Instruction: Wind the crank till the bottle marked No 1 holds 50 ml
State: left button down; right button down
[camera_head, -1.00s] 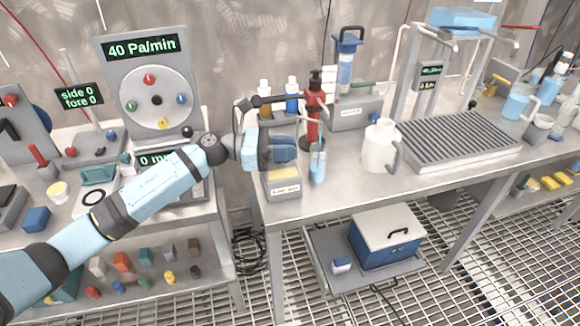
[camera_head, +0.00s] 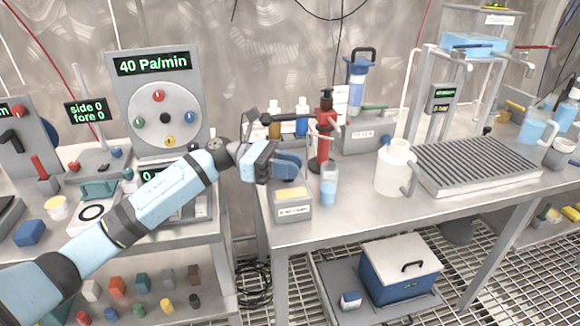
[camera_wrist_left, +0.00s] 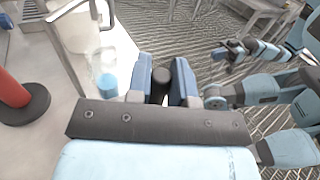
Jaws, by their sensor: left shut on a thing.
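A red stand (camera_head: 325,135) with a black top and dark base stands on the right bench, and it also shows in the wrist view (camera_wrist_left: 12,85). A small glass vessel of blue liquid (camera_head: 328,190) stands in front of it and shows in the wrist view (camera_wrist_left: 107,84). My left gripper (camera_head: 288,165) is left of the vessel, above the bench. In the wrist view its blue fingers (camera_wrist_left: 161,85) are shut on a black knob (camera_wrist_left: 160,80), which looks like the crank's handle. The crank's arm is mostly hidden. No "No 1" mark is readable.
A labelled grey box with a yellow top (camera_head: 293,203) sits below the gripper. A white jug (camera_head: 394,168) and a ribbed grey tray (camera_head: 476,165) stand to the right. Small bottles (camera_head: 302,124) stand behind. A display (camera_head: 153,65) reads 40 Pa/min.

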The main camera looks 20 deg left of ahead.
pick_arm(q)
jog(key=c, duration=1)
grip_release()
jog(key=shift+s+a, duration=0.15)
jog(key=shift+a, duration=1.75)
jog(key=shift+s+a, duration=0.1)
jog(key=shift+a, duration=1.75)
pick_arm(e)
jog(key=shift+s+d+f, duration=0.2)
jog(key=shift+s+f, duration=0.1)
jog(key=shift+f, duration=0.45)
